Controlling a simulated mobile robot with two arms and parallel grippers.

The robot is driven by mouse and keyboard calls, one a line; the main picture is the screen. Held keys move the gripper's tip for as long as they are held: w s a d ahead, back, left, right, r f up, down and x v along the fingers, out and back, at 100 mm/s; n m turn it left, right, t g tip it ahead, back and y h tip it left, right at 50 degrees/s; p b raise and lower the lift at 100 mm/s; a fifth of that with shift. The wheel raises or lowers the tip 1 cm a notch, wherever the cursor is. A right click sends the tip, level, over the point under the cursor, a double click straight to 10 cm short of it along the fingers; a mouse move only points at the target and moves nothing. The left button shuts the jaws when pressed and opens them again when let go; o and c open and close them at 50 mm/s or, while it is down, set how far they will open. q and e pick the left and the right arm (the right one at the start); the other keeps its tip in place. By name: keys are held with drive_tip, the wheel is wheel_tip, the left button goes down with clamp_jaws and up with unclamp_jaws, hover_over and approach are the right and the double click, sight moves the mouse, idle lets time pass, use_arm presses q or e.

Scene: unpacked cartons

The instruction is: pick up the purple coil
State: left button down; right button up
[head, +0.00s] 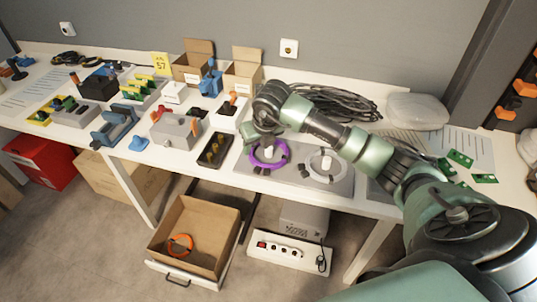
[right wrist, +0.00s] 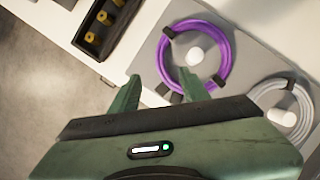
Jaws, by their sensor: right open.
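The purple coil (head: 268,167) lies flat around a white peg (head: 269,153) on a grey board (head: 295,178) on the table. In the right wrist view, the purple coil (right wrist: 229,55) has dark ties around it and circles a white knob. My right gripper (head: 254,135) hangs over the left part of the coil in the head view, partly hiding its far edge. In the right wrist view, its two fingers (right wrist: 160,85) are apart with nothing held between them, close to the near-left side of the coil. Whether they touch the coil is unclear. My left gripper is out of view.
A white coil (head: 324,180) sits around a second peg, right of the purple one. A dark tray with yellow parts (head: 215,150) is just left of the board. Black cables (head: 335,102) lie behind. An open carton drawer (head: 192,240) with an orange coil is below.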

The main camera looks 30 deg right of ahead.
sight(253, 157)
drive_tip(key=shift+w+d+f, duration=0.1)
drive_tip(key=shift+d+f, duration=0.2)
drive_tip(key=shift+d, duration=0.1)
drive_tip(key=x, duration=0.2)
drive_tip(key=p+x, duration=0.1)
drive_tip(key=x, duration=0.4)
drive_tip(key=shift+a+f, duration=0.1)
drive_tip(key=shift+a, duration=0.3)
clamp_jaws()
